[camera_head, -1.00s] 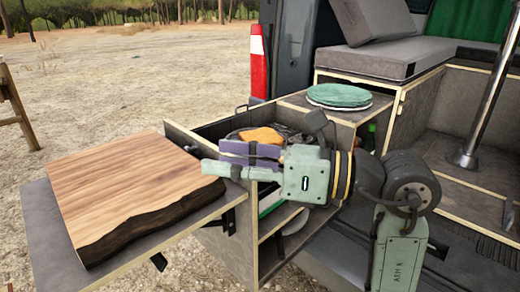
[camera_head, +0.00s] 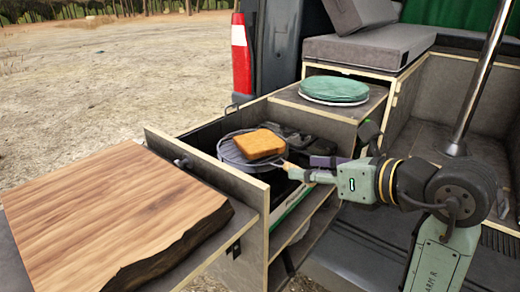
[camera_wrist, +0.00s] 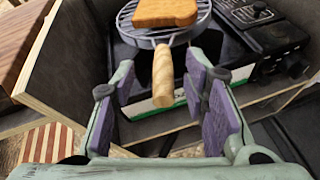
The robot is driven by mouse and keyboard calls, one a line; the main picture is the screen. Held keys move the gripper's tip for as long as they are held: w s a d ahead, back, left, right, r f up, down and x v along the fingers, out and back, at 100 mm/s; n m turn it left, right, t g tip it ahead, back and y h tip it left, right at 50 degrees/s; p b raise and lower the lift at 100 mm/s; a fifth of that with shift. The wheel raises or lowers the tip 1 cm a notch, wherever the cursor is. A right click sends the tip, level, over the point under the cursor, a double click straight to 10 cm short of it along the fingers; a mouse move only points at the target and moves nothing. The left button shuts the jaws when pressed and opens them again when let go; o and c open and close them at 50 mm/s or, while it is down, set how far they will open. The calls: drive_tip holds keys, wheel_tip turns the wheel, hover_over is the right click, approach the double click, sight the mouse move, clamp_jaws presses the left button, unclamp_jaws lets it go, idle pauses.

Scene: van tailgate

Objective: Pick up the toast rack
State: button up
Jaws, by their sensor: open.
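The toast rack (camera_head: 232,151) is a round dark wire rack on the stove in the pull-out box, with a slice of toast (camera_head: 258,144) lying on it. In the wrist view the rack (camera_wrist: 146,38) is at the top, and its pale wooden handle (camera_wrist: 163,76) points down toward my gripper. My gripper (camera_wrist: 165,95) is open. Its purple finger pads stand left and right of the handle's near end in that view. In the head view my gripper (camera_head: 308,168) is at the handle end of the rack. I cannot tell whether a pad touches the handle.
The box's wooden wall (camera_head: 215,170) stands between the rack and the thick wooden board (camera_head: 95,215). Green plates (camera_head: 335,89) sit on the counter behind.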

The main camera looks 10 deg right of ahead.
sight(287, 167)
drive_tip(key=p+x, duration=0.1)
drive_tip(key=x, duration=0.5)
drive_tip(key=shift+w+f+p, duration=0.15)
drive_tip(key=shift+w+p, duration=0.2)
clamp_jaws()
idle(0.3)
